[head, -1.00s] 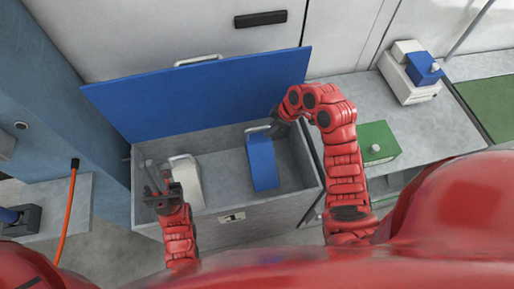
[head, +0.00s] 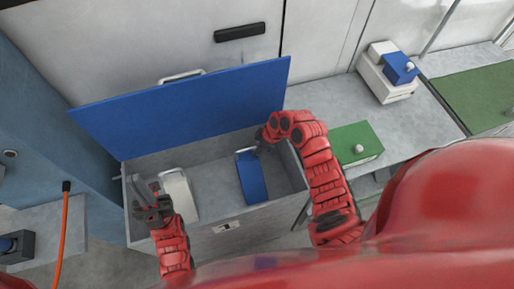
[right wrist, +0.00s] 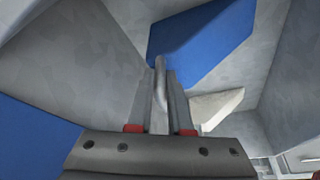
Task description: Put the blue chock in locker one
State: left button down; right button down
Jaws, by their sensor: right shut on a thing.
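The blue chock (head: 252,178) is inside the grey open box (head: 250,212), right of its middle. It also shows in the right wrist view (right wrist: 203,40), beyond my fingers. My right gripper (head: 263,137) is at the box's back edge, shut on the chock's pale handle (right wrist: 160,97). I cannot tell whether the chock touches the box floor. My left gripper (head: 146,192) looks open and empty, over the box's left front corner beside a white chock (head: 179,196). No label reading locker one is legible.
The box's blue lid (head: 185,108) stands raised behind it. To the right, a grey counter holds a green block (head: 352,145) and a white unit with a blue block (head: 401,67). The box floor between the chocks is bare.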

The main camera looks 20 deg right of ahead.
jog(key=shift+f, duration=0.15)
jog(key=c, duration=0.8)
grip_release()
jog(key=shift+c, duration=0.2)
jog(key=shift+r, duration=0.2)
jog(key=b+v, duration=0.1)
jog(key=v, duration=1.1)
jog(key=shift+b, duration=0.4)
jog(key=shift+s+f, duration=0.1)
jog(key=shift+s, duration=0.05)
